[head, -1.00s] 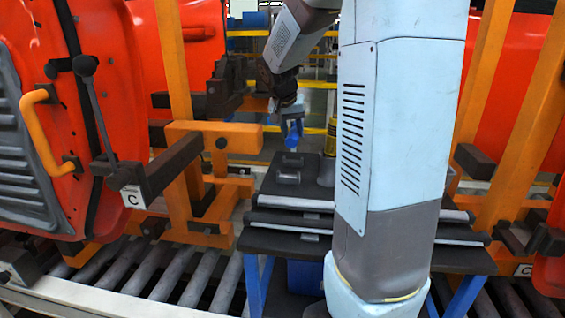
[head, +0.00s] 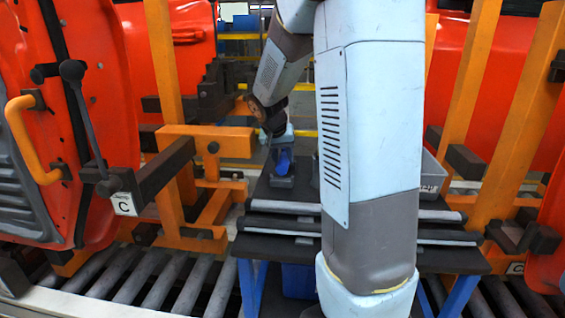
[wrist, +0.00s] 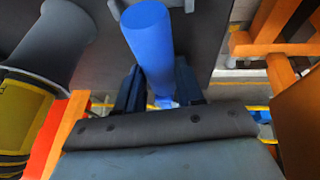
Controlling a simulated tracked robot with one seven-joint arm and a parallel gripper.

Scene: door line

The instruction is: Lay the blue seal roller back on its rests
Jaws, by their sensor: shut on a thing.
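The blue seal roller (head: 284,160) is in my gripper (head: 281,152) over the dark bench top in the head view. My gripper is shut on it. In the wrist view the roller (wrist: 148,35) stretches away between the two dark fingers (wrist: 160,92). The grey rests (head: 281,182) are directly below the roller in the head view. Grey parts of the rests (wrist: 116,9) show on both sides of the roller's far end in the wrist view. I cannot tell whether the roller touches them.
The bench (head: 262,205) carries long grey bars along its front. A grey bin (head: 433,176) stands at its right, partly behind my arm. A grey flared thing with a yellow body (wrist: 68,35) is close at left in the wrist view. An orange frame (head: 190,140) stands left.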

